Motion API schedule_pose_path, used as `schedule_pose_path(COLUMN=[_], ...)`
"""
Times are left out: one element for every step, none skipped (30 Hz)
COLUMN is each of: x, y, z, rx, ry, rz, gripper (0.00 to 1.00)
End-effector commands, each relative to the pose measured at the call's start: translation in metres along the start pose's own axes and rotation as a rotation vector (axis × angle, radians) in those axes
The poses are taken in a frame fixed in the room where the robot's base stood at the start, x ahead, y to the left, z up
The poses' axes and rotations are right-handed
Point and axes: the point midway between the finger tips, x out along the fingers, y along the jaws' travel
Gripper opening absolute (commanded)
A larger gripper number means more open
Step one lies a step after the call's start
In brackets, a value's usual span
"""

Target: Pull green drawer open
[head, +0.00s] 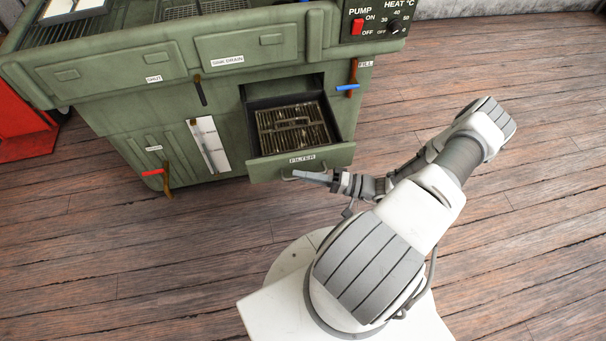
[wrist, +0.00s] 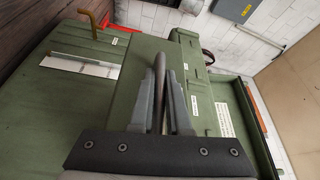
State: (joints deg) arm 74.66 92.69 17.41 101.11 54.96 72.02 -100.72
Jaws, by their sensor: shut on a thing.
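The green drawer (head: 262,171), with a "FILTER" label on its front, stands pulled out of the green cabinet (head: 210,115) in the head view. A metal filter with a grid and a bar handle (head: 293,128) lies inside it. My gripper (head: 302,175) is at the drawer front, shut on the drawer's curved handle (head: 286,176). In the wrist view my gripper's two grey fingers (wrist: 161,75) close around a dark bar (wrist: 160,95), with green panels behind. The fingers hide part of the handle in the head view.
A red-handled valve (head: 167,179) and a blue-handled valve (head: 348,87) stick out from the cabinet front. A white gauge strip (head: 209,145) is left of the drawer. A pump and heat control box (head: 374,21) sits above right. Wooden floor (head: 170,255) in front is clear.

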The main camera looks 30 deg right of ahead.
Motion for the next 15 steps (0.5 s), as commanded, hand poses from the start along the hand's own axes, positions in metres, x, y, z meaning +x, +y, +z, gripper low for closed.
schedule_pose_path(x=[-0.0005,-0.0005,-0.0005,-0.0005,-0.0005,-0.0005,-0.0005,-0.0005,-0.0004,-0.0004,-0.0004,-0.0003,-0.0003,-0.0002,-0.0002], y=[0.0,0.0,0.0,0.0,0.0,0.0,0.0,0.0,0.0,0.0,0.0,0.0,0.0,0.0,0.0], z=[-0.0004,-0.0004,-0.0004,-0.0004,-0.0004,-0.0004,-0.0004,-0.0004,-0.0004,-0.0003,-0.0003,-0.0003,-0.0002,-0.0002,-0.0002], rx=[-0.001,-0.001,-0.001,-0.001,-0.001,-0.001,-0.001,-0.001,-0.001,-0.001,-0.001,-0.001,0.0,0.0,0.0], ry=[0.001,0.001,0.001,0.001,0.001,0.001,0.001,0.001,0.001,0.0,0.0,0.0,0.0,0.0,0.0], rz=[0.0,0.0,0.0,0.0,0.0,0.0,0.0,0.0,0.0,0.0,0.0,0.0,0.0,0.0,0.0], gripper=[0.0,0.0,0.0,0.0,0.0,0.2,0.26,0.31,0.38,0.44,0.45,0.45,0.45,0.45,0.45])
